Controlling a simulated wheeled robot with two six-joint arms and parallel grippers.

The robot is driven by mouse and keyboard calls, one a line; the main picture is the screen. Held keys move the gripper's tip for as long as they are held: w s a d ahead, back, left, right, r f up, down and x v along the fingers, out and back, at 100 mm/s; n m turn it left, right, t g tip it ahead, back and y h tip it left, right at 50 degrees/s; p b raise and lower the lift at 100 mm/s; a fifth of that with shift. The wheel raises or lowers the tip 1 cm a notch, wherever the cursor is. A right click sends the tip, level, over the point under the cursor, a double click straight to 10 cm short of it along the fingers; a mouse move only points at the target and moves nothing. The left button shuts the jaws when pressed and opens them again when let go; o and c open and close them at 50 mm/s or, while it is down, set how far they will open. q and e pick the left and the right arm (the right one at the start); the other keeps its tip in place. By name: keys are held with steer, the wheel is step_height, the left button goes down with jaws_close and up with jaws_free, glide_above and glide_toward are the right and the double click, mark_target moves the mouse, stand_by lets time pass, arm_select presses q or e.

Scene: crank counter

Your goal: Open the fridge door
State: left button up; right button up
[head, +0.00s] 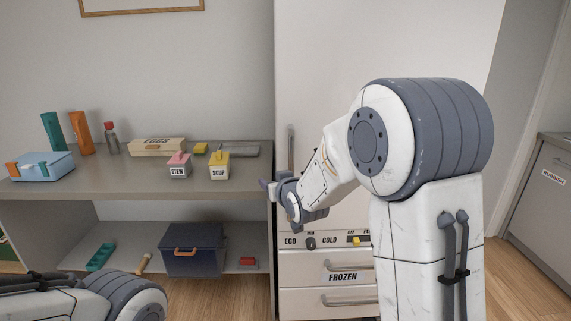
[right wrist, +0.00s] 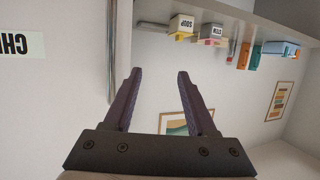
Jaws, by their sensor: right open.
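The tall white fridge (head: 325,60) stands right of the shelf unit, its door shut. Its upright grey bar handle (head: 291,150) runs along the door's left edge; its lower end is hidden by my right arm. My right gripper (head: 270,187) is open in front of the door's left edge, near the handle's lower part. In the right wrist view the handle (right wrist: 111,50) passes just left of the left finger, outside the open jaws (right wrist: 157,72), which hold nothing. I cannot tell whether finger and handle touch. My left gripper is out of view.
The shelf unit (head: 105,190) on the left carries an eggs box (head: 157,147), stew (head: 179,167) and soup (head: 218,167) containers and a blue box (head: 40,166). Below the door are a control strip (head: 326,241) and the frozen drawer (head: 343,277). A cabinet (head: 548,190) stands at right.

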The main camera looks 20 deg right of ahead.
mark_target(293, 153)
steer(key=w+d+r+m+t+h+b, duration=0.1)
steer(key=w+d+r+t+h, duration=0.2)
steer(key=d, duration=0.6)
arm_select(q)
steer(key=shift+r+p, duration=0.25)
steer(key=shift+p, duration=0.9)
arm_select(e)
steer(key=shift+y, duration=0.4)
steer(key=w, duration=0.7)
steer(key=w+f, duration=0.1)
steer(key=w, duration=0.2)
steer(key=shift+w+d+f, duration=0.1)
steer(key=shift+w+d, duration=0.25)
steer(key=shift+w, duration=0.05)
jaws_close()
